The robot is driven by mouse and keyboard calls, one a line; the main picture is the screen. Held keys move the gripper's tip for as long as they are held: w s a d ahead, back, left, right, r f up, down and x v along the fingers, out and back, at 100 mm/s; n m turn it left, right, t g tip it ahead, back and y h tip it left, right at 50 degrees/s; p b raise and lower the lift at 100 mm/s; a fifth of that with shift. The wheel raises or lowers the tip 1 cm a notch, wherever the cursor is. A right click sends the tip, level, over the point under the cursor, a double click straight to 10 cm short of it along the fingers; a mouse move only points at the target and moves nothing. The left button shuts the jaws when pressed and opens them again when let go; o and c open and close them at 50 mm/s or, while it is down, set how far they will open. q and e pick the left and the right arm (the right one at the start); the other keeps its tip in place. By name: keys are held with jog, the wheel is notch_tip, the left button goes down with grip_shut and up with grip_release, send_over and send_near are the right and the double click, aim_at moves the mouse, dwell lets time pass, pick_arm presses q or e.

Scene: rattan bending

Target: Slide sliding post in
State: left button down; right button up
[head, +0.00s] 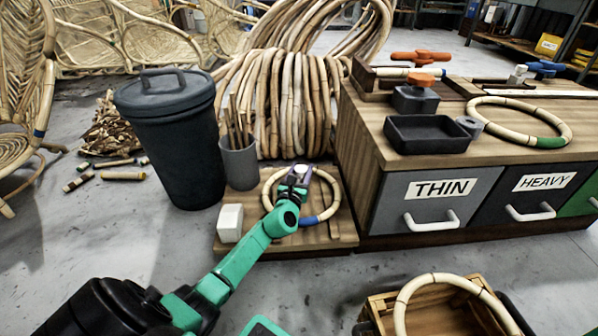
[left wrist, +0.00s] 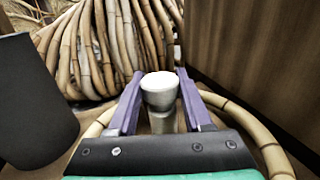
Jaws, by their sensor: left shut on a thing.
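A grey metal post with a white round top, likely the sliding post, stands between my left fingers in the left wrist view (left wrist: 160,92). In the head view its pale top (head: 300,169) shows at the gripper. My left gripper (head: 296,180) has purple fingers and is shut on the post, over the wooden board (head: 345,236). A rattan ring (head: 332,204) with a blue band lies on the board around the gripper and post. The post's lower end is hidden. My right gripper is not in view.
A dark bin (head: 175,140), a grey cup of sticks (head: 240,163) and a white block (head: 230,222) stand left of the ring. The drawer bench (head: 350,130) rises close on the right. A crate (head: 440,318) holding a ring is at the front.

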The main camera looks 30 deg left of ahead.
pick_arm(q)
jog(key=shift+c, duration=1.6)
grip_release()
jog(key=shift+a, duration=0.25)
jog(key=shift+w, duration=0.1)
jog(key=shift+d, duration=0.1)
jog(key=shift+s+d+r+p, duration=0.1)
jog(key=shift+s+p, duration=0.25)
jog(key=p+v, duration=0.6)
jog(key=v, duration=0.7)
jog(key=shift+s+d, duration=0.15)
jog(key=shift+s, duration=0.25)
